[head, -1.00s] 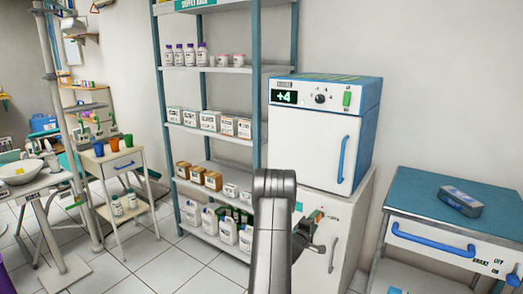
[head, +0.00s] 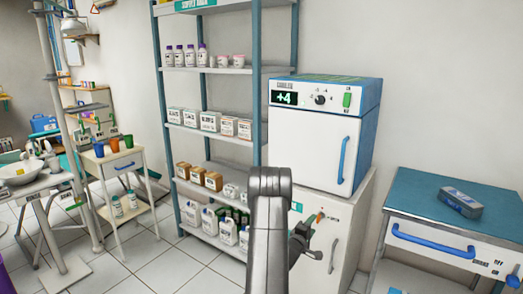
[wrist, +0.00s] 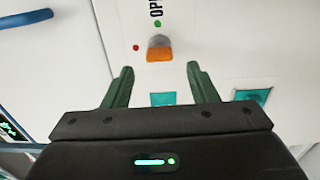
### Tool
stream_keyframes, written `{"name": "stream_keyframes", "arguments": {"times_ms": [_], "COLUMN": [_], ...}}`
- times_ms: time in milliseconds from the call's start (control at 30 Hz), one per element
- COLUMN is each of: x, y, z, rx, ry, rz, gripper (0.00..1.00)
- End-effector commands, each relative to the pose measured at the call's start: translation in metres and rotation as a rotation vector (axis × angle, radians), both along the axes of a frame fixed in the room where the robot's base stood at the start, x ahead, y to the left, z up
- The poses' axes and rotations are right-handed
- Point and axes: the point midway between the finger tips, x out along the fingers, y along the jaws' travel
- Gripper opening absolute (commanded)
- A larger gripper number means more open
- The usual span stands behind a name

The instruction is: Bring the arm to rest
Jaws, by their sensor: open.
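My gripper (wrist: 161,85) is open and empty, with its two dark green fingers apart in the wrist view. It faces a white cabinet front with an orange-tipped switch (wrist: 159,52) ahead of the fingers, apart from them. In the head view my arm rises at the lower middle, bent at the top, and my gripper (head: 308,243) is partly hidden behind it. It is in front of the white cabinet (head: 345,235) under the cooler. The orange switch also shows in the head view (head: 320,216), just above my gripper.
The cooler (head: 315,145) stands on the cabinet, its door shut. A supply rack (head: 230,133) with bottles and boxes is behind my arm to the left. A blue-topped side table (head: 420,205) holds a grey-blue case (head: 460,201) at the right. Open tiled floor (head: 150,262) lies at the left.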

Motion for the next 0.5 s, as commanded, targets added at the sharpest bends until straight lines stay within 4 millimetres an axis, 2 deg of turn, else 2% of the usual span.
{"name": "stream_keyframes", "arguments": {"times_ms": [433,467,500], "x": [-0.075,-0.078,-0.067], "y": [0.052,0.053,0.044], "z": [0.0,0.001,0.0], "rx": [-0.001,-0.002,0.0], "ry": [0.003,0.001,-0.004], "rz": [0.004,0.002,-0.002], "gripper": [0.53,0.53,0.53]}}
